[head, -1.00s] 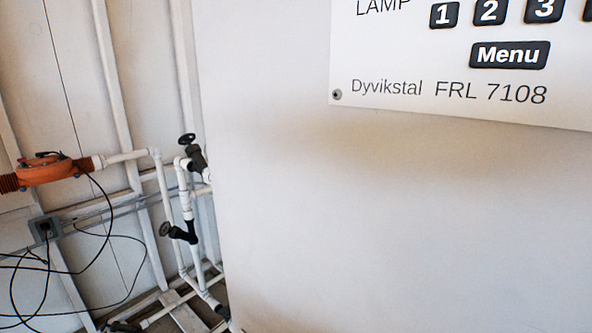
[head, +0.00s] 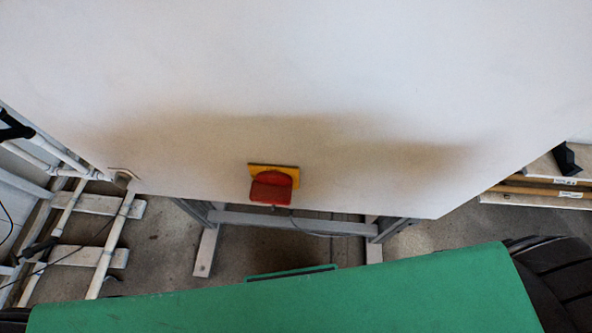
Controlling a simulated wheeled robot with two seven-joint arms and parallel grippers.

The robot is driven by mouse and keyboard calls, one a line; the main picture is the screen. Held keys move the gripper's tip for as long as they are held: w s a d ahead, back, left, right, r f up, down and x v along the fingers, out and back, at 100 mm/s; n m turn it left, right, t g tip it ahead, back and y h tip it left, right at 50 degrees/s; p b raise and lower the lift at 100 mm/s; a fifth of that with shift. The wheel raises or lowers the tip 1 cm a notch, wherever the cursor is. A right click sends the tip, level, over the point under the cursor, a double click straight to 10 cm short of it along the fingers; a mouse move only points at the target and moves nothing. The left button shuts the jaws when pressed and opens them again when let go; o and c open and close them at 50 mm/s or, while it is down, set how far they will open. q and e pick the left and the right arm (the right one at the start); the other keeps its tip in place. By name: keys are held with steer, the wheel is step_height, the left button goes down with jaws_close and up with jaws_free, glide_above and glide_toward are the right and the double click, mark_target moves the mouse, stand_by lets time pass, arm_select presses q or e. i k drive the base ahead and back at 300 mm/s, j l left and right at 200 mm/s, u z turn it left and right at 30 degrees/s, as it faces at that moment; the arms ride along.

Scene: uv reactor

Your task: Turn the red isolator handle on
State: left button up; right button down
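The red isolator handle (head: 271,188) sits on a yellow backing plate (head: 287,169) low on the front of the white cabinet (head: 300,90), near its bottom edge, in the head view. The handle sticks out toward me; whether it stands at on or off cannot be told from this angle. Neither of my grippers is in view, and nothing touches the handle.
The cabinet stands on a grey metal frame (head: 290,223) over a concrete floor. White pipes (head: 108,245) run at the left. A low shelf with wooden strips (head: 540,190) is at the right. My green body part fills the bottom.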

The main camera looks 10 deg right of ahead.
mark_target(273, 187)
steer(key=k+z, duration=0.2)
steer(key=z, duration=0.2)
steer(key=k+l+z, duration=0.1)
steer(key=k+z, duration=0.15)
steer(key=z, duration=0.15)
steer(key=k+l+z, duration=0.15)
steer(key=z, duration=0.25)
steer(key=k+j+z, duration=0.45)
steer(key=j, duration=0.3)
steer(key=k+j+z, duration=0.45)
steer(key=j, duration=0.2)
steer(key=k, duration=0.05)
